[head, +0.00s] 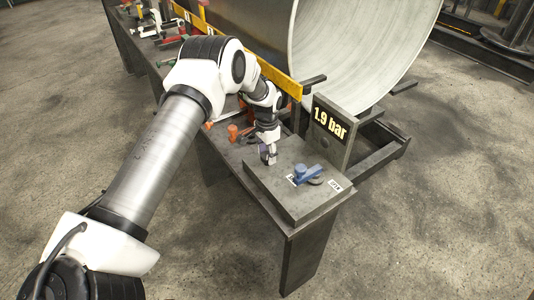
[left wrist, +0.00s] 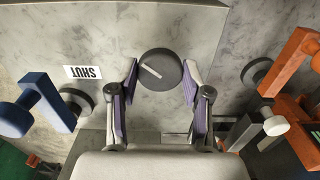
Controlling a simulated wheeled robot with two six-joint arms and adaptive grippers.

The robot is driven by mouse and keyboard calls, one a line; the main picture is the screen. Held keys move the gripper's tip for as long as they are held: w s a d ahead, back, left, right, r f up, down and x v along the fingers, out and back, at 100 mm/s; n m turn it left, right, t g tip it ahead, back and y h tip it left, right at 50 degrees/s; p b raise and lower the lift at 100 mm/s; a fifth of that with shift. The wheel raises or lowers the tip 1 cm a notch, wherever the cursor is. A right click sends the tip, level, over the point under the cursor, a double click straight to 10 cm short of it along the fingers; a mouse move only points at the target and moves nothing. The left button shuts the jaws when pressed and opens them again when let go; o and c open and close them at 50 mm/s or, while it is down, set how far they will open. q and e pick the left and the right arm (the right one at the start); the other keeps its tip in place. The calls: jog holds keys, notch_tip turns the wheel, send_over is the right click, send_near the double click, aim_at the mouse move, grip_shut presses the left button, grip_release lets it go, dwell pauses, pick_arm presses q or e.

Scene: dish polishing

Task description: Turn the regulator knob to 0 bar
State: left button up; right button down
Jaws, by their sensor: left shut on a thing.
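The regulator knob (left wrist: 160,70) is round and dark grey, with a slanted white line on its top. It shows between the two purple-padded fingers of my left gripper (left wrist: 160,88) in the left wrist view. The left gripper is shut on the knob, with a finger on each side. In the head view my left gripper (head: 268,154) reaches down at the back left corner of the grey plate, and the knob is hard to make out there. A black display (head: 330,122) reads 1.9 bar. My right gripper is not in view.
A blue valve handle (head: 308,173) sits on the grey plate (head: 285,203), right of the gripper; a SHUT label (left wrist: 83,72) lies near it. Orange handles (left wrist: 298,60) stand on the gripper's other side. A large pipe section (head: 350,40) lies behind the bench.

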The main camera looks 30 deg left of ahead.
pick_arm(q)
jog(key=n, duration=0.4)
jog(key=shift+b, duration=0.3)
jog(key=n, duration=0.3)
jog(key=shift+n, duration=0.4)
jog(key=n, duration=0.4)
jog(key=shift+d, duration=0.1)
jog(key=n, duration=0.4)
jog(key=shift+n, duration=0.3)
jog(key=o, duration=1.2)
jog(key=shift+c, duration=0.2)
